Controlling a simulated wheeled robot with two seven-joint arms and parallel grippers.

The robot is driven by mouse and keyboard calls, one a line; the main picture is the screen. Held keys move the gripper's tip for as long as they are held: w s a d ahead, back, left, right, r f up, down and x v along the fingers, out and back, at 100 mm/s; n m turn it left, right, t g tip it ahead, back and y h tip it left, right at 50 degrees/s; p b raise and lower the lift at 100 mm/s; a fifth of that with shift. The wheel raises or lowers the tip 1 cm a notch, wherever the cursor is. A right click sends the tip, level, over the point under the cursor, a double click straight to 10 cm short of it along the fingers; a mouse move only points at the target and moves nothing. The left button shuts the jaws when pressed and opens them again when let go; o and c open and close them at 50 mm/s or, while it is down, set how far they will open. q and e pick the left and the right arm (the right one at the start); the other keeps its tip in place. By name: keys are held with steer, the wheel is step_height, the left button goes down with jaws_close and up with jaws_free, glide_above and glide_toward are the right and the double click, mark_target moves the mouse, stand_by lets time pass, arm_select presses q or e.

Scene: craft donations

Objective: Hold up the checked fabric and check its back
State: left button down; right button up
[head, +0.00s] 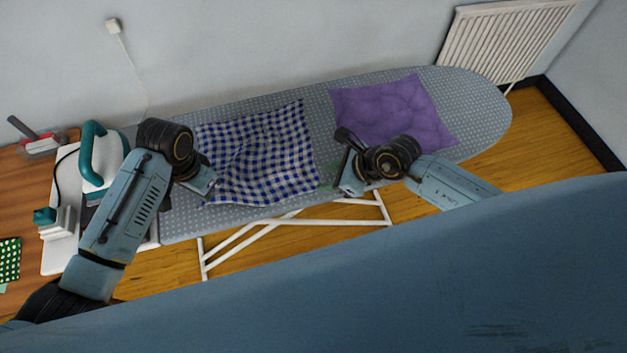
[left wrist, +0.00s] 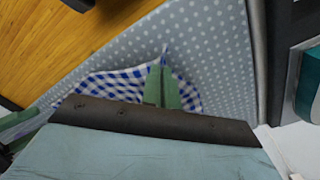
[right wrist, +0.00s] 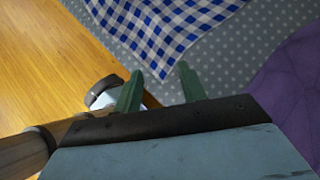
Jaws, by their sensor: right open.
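The blue-and-white checked fabric (head: 262,150) lies mostly spread and slightly rumpled on the ironing board (head: 185,222). My left gripper (head: 212,186) is at its near left corner. In the left wrist view the left gripper's fingers (left wrist: 162,86) are close together, with a fabric corner pinched up between them. My right gripper (head: 328,177) is at the near right corner. In the right wrist view its fingers (right wrist: 160,85) are apart, and the fabric's corner (right wrist: 160,62) points into the gap between them. The fabric's underside is hidden.
A purple cloth (head: 388,112) lies on the board right of the fabric. A teal-and-white iron (head: 98,160) stands at the left end. A wooden table (head: 22,190) is at far left. A radiator (head: 505,38) hangs on the wall behind.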

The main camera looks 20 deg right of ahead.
mark_target(311, 182)
steer(key=shift+x, duration=1.6)
steer(key=shift+a, duration=0.1)
steer(key=shift+c, duration=0.4)
jaws_close()
steer(key=shift+r, duration=2.5)
